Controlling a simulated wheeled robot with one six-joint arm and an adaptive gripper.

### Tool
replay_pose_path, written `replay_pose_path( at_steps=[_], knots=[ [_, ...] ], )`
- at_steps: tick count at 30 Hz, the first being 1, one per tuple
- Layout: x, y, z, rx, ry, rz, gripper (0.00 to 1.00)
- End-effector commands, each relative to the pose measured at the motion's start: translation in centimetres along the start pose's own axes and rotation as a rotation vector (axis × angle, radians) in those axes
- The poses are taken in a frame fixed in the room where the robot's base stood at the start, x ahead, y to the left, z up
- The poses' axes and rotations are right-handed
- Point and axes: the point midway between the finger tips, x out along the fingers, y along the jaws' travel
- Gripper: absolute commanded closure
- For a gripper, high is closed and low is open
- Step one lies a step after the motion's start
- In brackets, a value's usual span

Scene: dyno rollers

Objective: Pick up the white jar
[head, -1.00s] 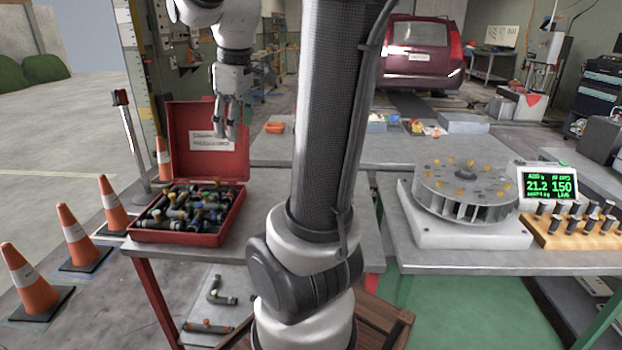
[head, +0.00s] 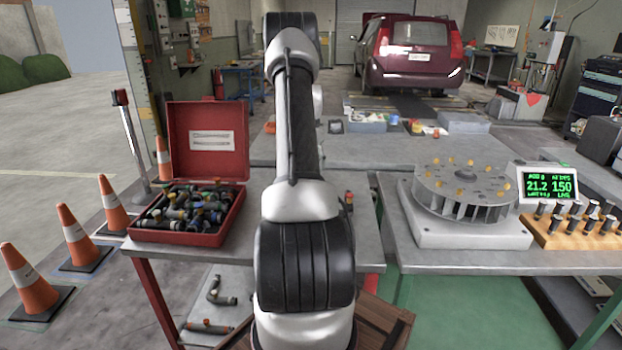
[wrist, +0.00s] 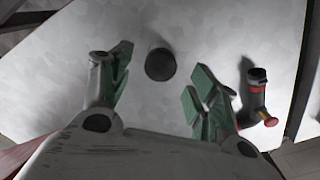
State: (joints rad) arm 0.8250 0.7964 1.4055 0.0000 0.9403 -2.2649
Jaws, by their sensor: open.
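No clearly white jar shows in either view. In the wrist view a dark round disc (wrist: 160,64) lies on the pale grey tabletop, ahead of my gripper (wrist: 158,80). I cannot tell whether it is the top of a jar seen from above. My gripper is open, with green-padded fingers left and right of the disc in the picture, and nothing is held. In the head view my arm hides the gripper and the tabletop behind it.
An open red case (head: 180,238) of fittings sits left. A finned rotor (head: 463,190) and scale display (head: 549,184) are right.

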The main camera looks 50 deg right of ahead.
Motion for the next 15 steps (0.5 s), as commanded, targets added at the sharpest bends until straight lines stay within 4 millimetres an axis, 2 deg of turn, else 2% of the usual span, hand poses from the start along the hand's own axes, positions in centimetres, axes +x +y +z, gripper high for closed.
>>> replay_pose_path(
  at_steps=[7, 12, 15],
  knots=[
    [2.6, 0.0, 0.1, 0.001, 0.001, -0.001, 0.40],
    [5.3, -0.1, 0.3, 0.001, 0.001, -0.002, 0.40],
    [6.1, 0.0, 0.3, 0.001, 0.000, 0.000, 0.40]
  ],
)
